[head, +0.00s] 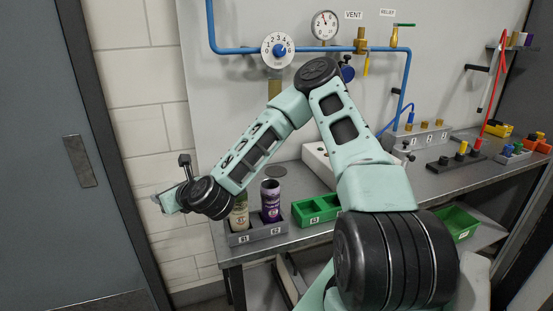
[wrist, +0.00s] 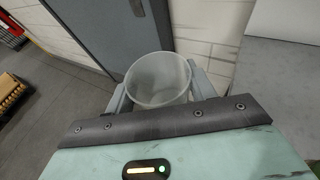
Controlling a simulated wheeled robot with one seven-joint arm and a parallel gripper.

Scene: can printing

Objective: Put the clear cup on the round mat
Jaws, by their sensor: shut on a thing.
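The clear cup (wrist: 157,82) is a translucent, open-topped cup. In the wrist view it sits between the two grey fingers of my gripper (wrist: 161,90), which is shut on it. In the head view my gripper (head: 168,201) is at the far left, beyond the bench's left end and in front of the tiled wall. The cup cannot be made out there. A dark round disc, which looks like the round mat (head: 276,171), lies flat on the bench near the back panel, to the right of my gripper.
A grey two-slot holder (head: 258,236) with a pale bottle (head: 239,216) and a purple can (head: 270,203) stands at the bench's front left corner, near my wrist. A green tray (head: 315,209) and a white box (head: 318,163) are further right. A grey door (head: 60,150) is at left.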

